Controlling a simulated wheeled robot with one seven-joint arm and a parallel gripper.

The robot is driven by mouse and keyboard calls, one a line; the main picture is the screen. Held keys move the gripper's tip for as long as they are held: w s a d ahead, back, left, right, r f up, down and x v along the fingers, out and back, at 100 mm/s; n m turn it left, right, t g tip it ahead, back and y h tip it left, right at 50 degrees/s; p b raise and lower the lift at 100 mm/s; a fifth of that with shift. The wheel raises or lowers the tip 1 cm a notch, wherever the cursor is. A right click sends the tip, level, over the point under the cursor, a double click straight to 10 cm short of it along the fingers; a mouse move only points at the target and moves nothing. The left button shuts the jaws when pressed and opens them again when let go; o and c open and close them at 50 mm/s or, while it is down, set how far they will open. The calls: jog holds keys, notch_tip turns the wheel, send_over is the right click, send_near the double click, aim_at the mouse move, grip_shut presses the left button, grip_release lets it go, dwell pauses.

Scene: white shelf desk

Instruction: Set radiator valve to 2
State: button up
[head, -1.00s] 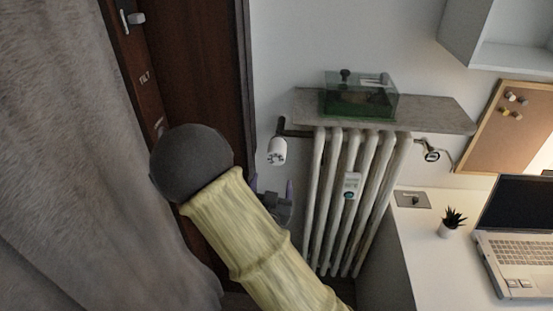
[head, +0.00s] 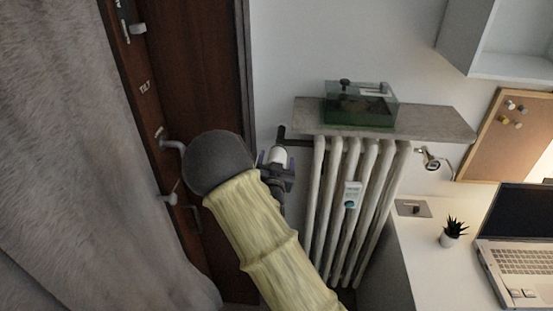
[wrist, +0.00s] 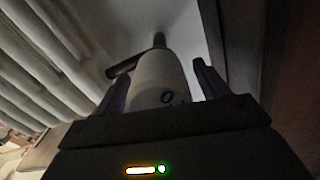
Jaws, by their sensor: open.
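The white radiator valve (head: 277,156) sits at the upper left of the radiator, partly hidden by my gripper in the head view. In the wrist view the valve knob (wrist: 158,80) stands between my two fingers, with a dark "0" on its near side. My gripper (wrist: 160,88) is open, one finger on each side of the knob. A gap shows beside the right finger; contact on the left side cannot be told. My gripper also shows in the head view (head: 278,172).
The white radiator (head: 345,220) stands right of the valve, under a stone shelf (head: 440,122) holding a green glass tank (head: 358,106). A dark wooden door (head: 205,70) and grey curtain (head: 70,150) are at the left. A desk (head: 400,240) is at the right.

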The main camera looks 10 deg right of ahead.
jog(key=shift+w, duration=0.1)
jog(key=c, duration=1)
jog(key=shift+o, duration=0.2)
jog(key=shift+d+f+m+b, duration=0.15)
jog(key=shift+m+b, duration=0.15)
jog(key=shift+b, duration=0.3)
jog(key=m+b, duration=0.1)
jog(key=b, duration=0.1)
jog(key=m+b, duration=0.1)
jog(key=b, duration=0.1)
jog(key=m+b, duration=0.1)
jog(key=b, duration=0.1)
jog(key=shift+f+m+b, duration=0.25)
jog(key=shift+m+b, duration=0.05)
jog(key=shift+m, duration=0.1)
jog(key=m+b, duration=0.3)
jog(key=b, duration=0.2)
jog(key=shift+r+m+b, duration=0.15)
jog(key=shift+m+b, duration=0.15)
jog(key=shift+b, duration=0.05)
jog(key=shift+r+m+b, duration=0.2)
jog(key=shift+m+b, duration=0.3)
jog(key=shift+b, duration=0.15)
